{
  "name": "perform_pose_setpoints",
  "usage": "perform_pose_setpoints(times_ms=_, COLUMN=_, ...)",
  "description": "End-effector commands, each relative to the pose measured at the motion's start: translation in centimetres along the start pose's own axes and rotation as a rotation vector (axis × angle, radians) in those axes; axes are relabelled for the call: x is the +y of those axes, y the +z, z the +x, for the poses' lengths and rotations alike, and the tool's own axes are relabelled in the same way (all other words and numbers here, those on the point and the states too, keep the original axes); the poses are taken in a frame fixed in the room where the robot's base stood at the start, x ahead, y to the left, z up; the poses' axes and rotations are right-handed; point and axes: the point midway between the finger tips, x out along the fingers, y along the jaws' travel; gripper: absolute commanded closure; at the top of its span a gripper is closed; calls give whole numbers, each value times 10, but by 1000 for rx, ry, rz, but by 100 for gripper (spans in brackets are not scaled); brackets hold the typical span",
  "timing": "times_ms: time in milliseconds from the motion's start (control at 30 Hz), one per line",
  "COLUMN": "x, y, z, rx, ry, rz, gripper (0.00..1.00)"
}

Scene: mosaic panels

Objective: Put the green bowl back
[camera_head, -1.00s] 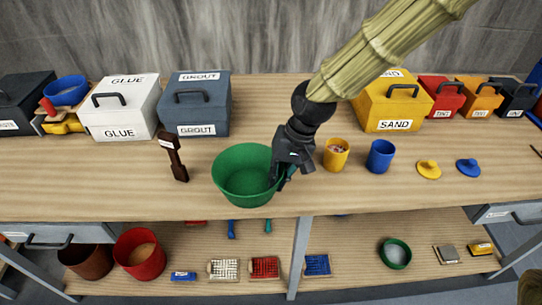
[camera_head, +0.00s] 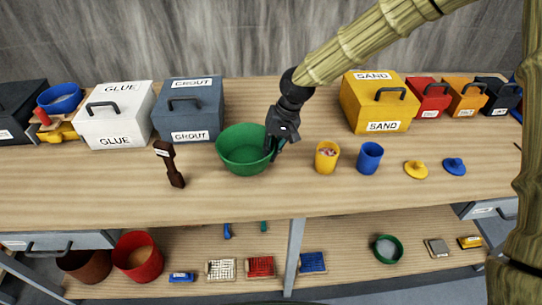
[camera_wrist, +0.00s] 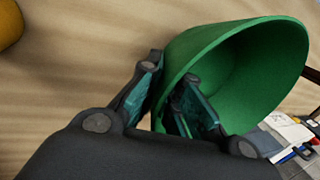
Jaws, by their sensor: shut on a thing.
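The green bowl (camera_head: 238,160) is upright at the middle of the workbench top, in front of the grey-blue grout box; I cannot tell whether it touches the wood. My gripper (camera_head: 276,146) is shut on the bowl's right rim, one finger inside and one outside. In the wrist view, my gripper (camera_wrist: 165,98) pinches the wall of the green bowl (camera_wrist: 212,45), whose inside looks empty. A smaller green bowl (camera_head: 388,250) with grey contents sits on the lower shelf at right.
The grout box (camera_head: 190,110) and white glue box (camera_head: 117,115) stand behind left. A dark brown tool (camera_head: 169,165) is left of the bowl. A yellow cup (camera_head: 327,158), blue cup (camera_head: 369,158) and sand box (camera_head: 380,105) are right. The bench's front strip is clear.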

Motion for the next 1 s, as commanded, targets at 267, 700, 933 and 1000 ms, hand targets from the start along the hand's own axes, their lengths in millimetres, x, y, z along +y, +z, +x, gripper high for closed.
perform_pose_setpoints(times_ms=267, x=9, y=2, z=27, rx=-2, ry=1, rz=0, gripper=100)
perform_pose_setpoints(times_ms=700, x=10, y=2, z=32, rx=-1, ry=2, rz=-1, gripper=89)
perform_pose_setpoints(times_ms=933, x=10, y=2, z=32, rx=-1, ry=1, rz=-1, gripper=72)
perform_pose_setpoints(times_ms=1000, x=10, y=2, z=32, rx=-1, ry=1, rz=-1, gripper=72)
